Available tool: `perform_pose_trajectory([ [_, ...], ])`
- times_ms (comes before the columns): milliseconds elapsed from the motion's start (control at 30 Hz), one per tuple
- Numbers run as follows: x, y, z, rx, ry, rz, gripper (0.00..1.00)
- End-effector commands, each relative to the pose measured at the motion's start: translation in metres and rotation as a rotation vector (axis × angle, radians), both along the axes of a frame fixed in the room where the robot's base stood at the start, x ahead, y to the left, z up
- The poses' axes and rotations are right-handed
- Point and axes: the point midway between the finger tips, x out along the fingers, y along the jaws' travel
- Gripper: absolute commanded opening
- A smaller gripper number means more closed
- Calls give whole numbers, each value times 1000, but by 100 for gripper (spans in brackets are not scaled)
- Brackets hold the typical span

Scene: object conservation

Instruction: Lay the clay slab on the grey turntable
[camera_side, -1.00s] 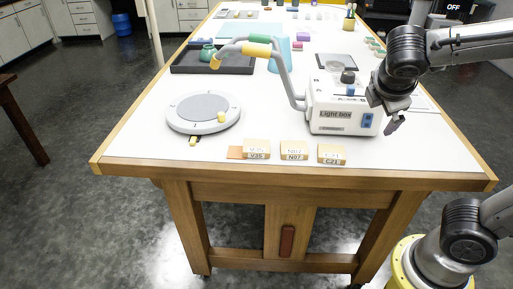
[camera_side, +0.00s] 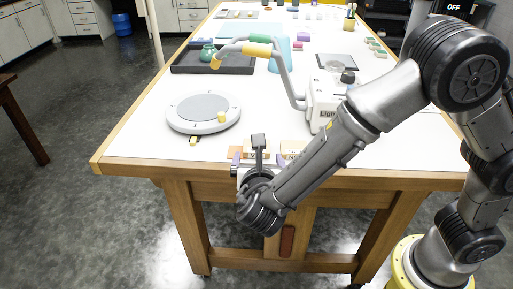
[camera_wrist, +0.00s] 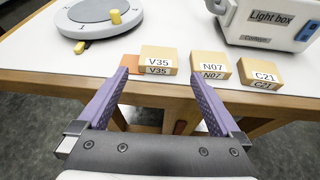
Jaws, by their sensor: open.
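The turntable (camera_side: 203,104) stands on the white tabletop, a round grey disc in a paler ring with a yellow knob on it; it also shows at the top left of the wrist view (camera_wrist: 88,12). A flat orange-brown piece, seemingly the clay slab (camera_wrist: 131,64), lies near the table's front edge beside the V35 block (camera_wrist: 158,58), which hides part of it. My gripper (camera_wrist: 160,77) is open and empty at the front edge. Its purple fingers point at the V35 block, with the left fingertip near the slab. In the side view my gripper (camera_side: 258,159) partly covers the labelled blocks.
The N07 block (camera_wrist: 210,64) and C21 block (camera_wrist: 259,72) stand to the right of V35. The light box (camera_wrist: 268,20) with its bent arm is behind them. A black tray (camera_side: 236,66) lies farther back. The tabletop between blocks and turntable is clear.

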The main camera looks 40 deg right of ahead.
Motion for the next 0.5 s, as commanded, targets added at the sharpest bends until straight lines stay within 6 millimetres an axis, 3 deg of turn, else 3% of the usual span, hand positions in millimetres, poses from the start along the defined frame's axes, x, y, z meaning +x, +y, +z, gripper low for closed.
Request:
perform_pose_trajectory([
  [133, 18, -16, -10, -1, 1, -5, 100],
  [500, 41, -35, -23, 0, 1, -4, 100],
])
